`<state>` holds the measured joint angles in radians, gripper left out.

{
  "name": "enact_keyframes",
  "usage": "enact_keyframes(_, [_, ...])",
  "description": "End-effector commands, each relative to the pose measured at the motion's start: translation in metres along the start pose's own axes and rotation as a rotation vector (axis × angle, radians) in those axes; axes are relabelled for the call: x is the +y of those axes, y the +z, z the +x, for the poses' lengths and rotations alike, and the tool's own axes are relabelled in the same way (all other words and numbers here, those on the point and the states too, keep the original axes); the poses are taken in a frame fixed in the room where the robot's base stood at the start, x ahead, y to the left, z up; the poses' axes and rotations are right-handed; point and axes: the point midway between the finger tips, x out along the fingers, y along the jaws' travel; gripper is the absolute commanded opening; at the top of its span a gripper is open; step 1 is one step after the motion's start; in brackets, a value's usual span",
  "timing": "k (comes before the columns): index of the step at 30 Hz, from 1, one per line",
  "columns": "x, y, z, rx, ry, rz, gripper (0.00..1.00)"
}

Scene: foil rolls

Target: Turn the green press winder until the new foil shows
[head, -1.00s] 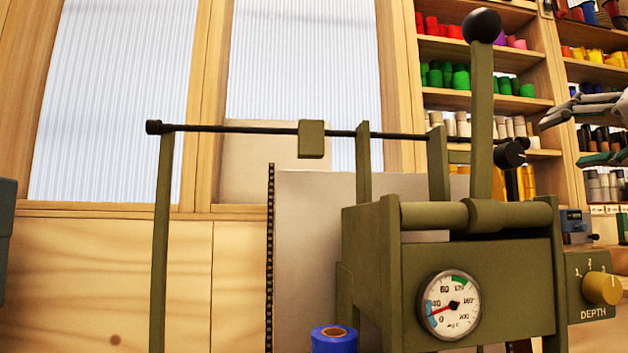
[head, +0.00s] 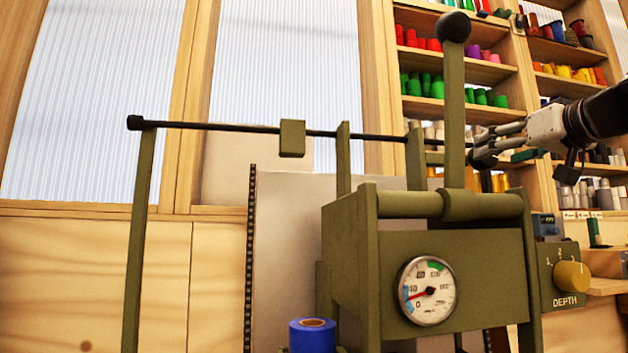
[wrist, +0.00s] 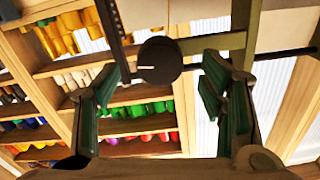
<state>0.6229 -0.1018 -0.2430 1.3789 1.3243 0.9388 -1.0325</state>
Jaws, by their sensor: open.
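The olive-green press (head: 350,265) stands right of centre in the head view, with a round gauge (head: 428,291) and an upright lever (head: 454,110). A thin dark rod (head: 215,126) runs across above it. The winder's round black knob (wrist: 160,60) has a pale line, which lies about level in the wrist view. My gripper (head: 482,150) is open at the rod's right end, its fingers either side of the knob in the wrist view. I cannot tell whether they touch it. In the head view the fingers largely hide the knob. A blue roll (head: 312,337) stands at the bottom.
A depth dial (head: 570,276) sits right of the press. Shelves of coloured rolls (head: 425,86) stand behind. An olive block (head: 292,138) hangs on the rod, and a post (head: 140,240) holds its left end. The lever stands close to my gripper.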

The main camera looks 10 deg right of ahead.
Motion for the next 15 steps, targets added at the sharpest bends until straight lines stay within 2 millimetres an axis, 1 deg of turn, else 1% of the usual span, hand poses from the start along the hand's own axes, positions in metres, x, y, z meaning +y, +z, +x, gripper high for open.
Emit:
enact_keyframes(1, [0.001,0.001,0.011,-0.002,-0.001,0.0,0.64])
enact_keyframes(6, [0.0,0.0,0.035,-0.001,-0.001,-0.001,0.64])
enact_keyframes(10, [0.0,0.0,0.045,0.0,0.0,0.001,0.64])
enact_keyframes(15, [0.0,0.0,0.049,0.001,0.0,0.001,0.64])
